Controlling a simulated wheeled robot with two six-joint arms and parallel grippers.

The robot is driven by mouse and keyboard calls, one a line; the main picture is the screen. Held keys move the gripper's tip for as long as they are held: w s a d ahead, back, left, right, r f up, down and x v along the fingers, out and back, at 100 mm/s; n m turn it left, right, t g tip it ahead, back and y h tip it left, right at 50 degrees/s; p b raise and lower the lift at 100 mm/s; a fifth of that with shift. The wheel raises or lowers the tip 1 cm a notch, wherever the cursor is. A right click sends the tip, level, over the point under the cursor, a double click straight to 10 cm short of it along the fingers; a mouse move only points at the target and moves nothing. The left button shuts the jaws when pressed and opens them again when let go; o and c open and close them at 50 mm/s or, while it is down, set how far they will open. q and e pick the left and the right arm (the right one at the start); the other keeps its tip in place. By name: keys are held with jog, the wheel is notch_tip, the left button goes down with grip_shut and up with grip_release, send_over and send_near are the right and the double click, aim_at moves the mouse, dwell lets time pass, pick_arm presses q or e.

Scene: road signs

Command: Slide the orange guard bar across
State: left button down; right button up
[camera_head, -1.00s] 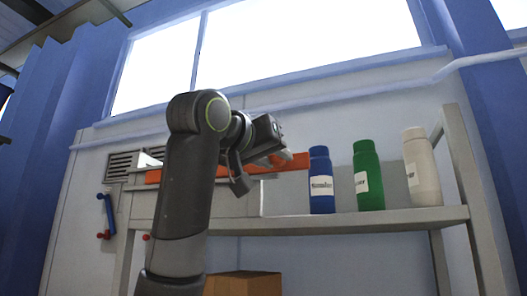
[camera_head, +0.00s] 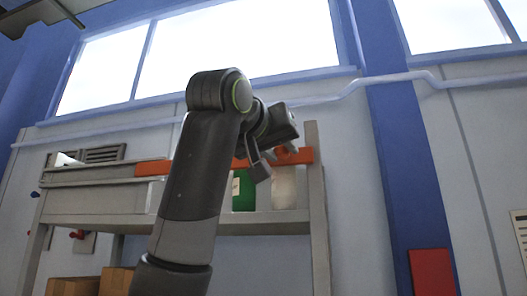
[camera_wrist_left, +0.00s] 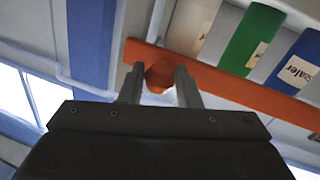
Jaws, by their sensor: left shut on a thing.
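The orange guard bar (camera_head: 153,168) runs along the front of the shelf (camera_head: 270,217), across the green bottle (camera_head: 243,193) and the white bottle (camera_head: 284,188). Its right end reaches the right shelf post (camera_head: 316,200). My left gripper (camera_head: 284,150) is at the bar's right end. In the left wrist view my left gripper (camera_wrist_left: 158,82) is shut on the round orange knob (camera_wrist_left: 159,75) of the bar (camera_wrist_left: 235,90). That view also shows the blue bottle (camera_wrist_left: 298,68), which my arm hides in the head view. My right gripper is out of view.
Brown boxes (camera_head: 75,287) sit below the shelf at the left. A blue wall column (camera_head: 405,150) and a red panel (camera_head: 432,272) stand right of the shelf. A pipe runs along the wall above. The space just right of the shelf post looks clear.

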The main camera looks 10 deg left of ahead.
pick_arm(q)
jog(key=shift+s+d, duration=0.1)
jog(key=shift+d, duration=0.45)
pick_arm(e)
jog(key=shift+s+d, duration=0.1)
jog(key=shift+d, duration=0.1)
pick_arm(q)
jog(key=c, duration=1.3)
grip_release()
jog(key=shift+c, duration=0.2)
jog(key=shift+o, duration=1.2)
jog(key=shift+d, duration=0.15)
jog(key=shift+o, duration=0.2)
jog(key=shift+d, duration=0.15)
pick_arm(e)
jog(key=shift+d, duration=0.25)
